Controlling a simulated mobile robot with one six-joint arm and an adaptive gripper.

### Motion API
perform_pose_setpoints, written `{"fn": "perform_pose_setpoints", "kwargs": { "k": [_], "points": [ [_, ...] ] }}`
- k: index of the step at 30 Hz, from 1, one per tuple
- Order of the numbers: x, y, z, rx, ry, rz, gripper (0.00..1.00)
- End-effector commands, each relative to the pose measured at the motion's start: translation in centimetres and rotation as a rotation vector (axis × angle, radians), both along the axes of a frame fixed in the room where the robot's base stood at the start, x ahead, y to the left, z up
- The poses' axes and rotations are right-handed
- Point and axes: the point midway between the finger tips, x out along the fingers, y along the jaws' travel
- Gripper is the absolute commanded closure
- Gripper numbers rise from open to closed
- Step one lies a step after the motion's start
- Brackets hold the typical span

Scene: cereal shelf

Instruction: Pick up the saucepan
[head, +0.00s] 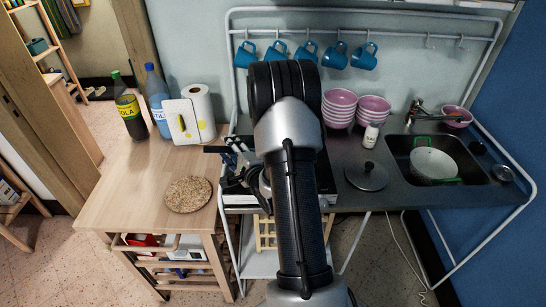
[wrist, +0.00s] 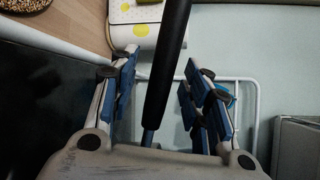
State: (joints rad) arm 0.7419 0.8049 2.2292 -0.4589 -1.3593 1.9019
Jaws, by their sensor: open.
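A long black handle (wrist: 166,65), which looks like the saucepan's, runs between my gripper's fingers in the wrist view. The pan's body is not clearly visible; in the head view my arm covers that part of the counter. My gripper (wrist: 161,66) is open, with one blue-padded finger on each side of the handle and gaps between. In the head view my gripper (head: 240,168) is partly hidden at the left end of the metal counter, beside the wooden table.
The wooden table (head: 140,190) holds a cork mat (head: 187,194), a cola bottle (head: 131,115), a blue bottle (head: 157,100) and a paper roll (head: 199,103). Right of my arm are pink bowls (head: 374,108), a dark lid (head: 366,176) and a sink (head: 470,165). Blue mugs (head: 308,54) hang behind.

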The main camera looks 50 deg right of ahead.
Motion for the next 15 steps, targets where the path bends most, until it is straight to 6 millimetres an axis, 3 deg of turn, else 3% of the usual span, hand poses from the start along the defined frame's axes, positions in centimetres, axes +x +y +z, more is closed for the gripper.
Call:
{"fn": "perform_pose_setpoints", "kwargs": {
  "k": [4, 15],
  "points": [
    [-0.04, 0.01, 0.0, 0.0, 0.0, 0.0, 0.57],
    [-0.06, 0.01, 0.0, 0.0, 0.001, 0.0, 0.82]
  ]
}}
